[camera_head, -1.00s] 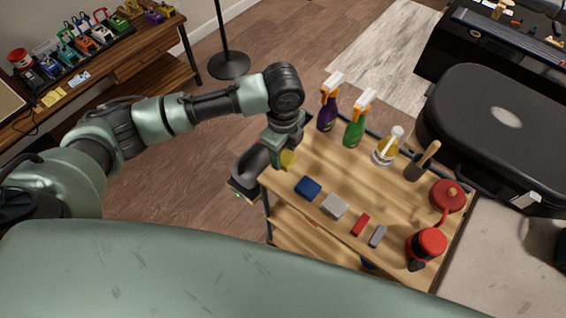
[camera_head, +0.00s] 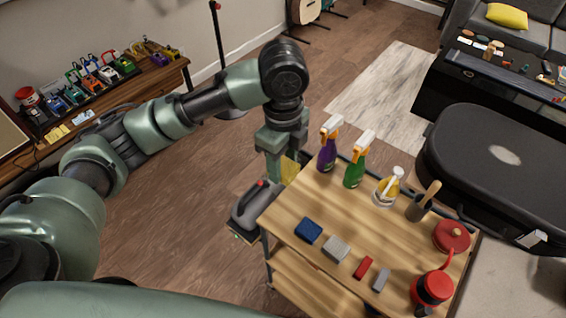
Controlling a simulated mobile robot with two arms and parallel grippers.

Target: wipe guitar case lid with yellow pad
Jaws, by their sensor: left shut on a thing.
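The yellow pad (camera_head: 291,170) shows at the far left corner of the wooden cart, partly hidden behind my left wrist. My left gripper (camera_head: 280,172) is shut on the pad; its fingertips are mostly hidden by the wrist and hand. The black guitar case lid (camera_head: 470,152) lies closed at the right, beyond the cart. A pale, whitish patch (camera_head: 505,156) marks the lid near its middle. The pad is well apart from the lid. My right gripper is not in view.
The cart (camera_head: 330,205) carries purple (camera_head: 327,156) and green (camera_head: 354,172) spray bottles, a yellow-liquid bottle (camera_head: 386,190), a brush cup (camera_head: 418,208), red containers (camera_head: 450,237) and small blocks. A pedal bench (camera_head: 165,80) stands at left.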

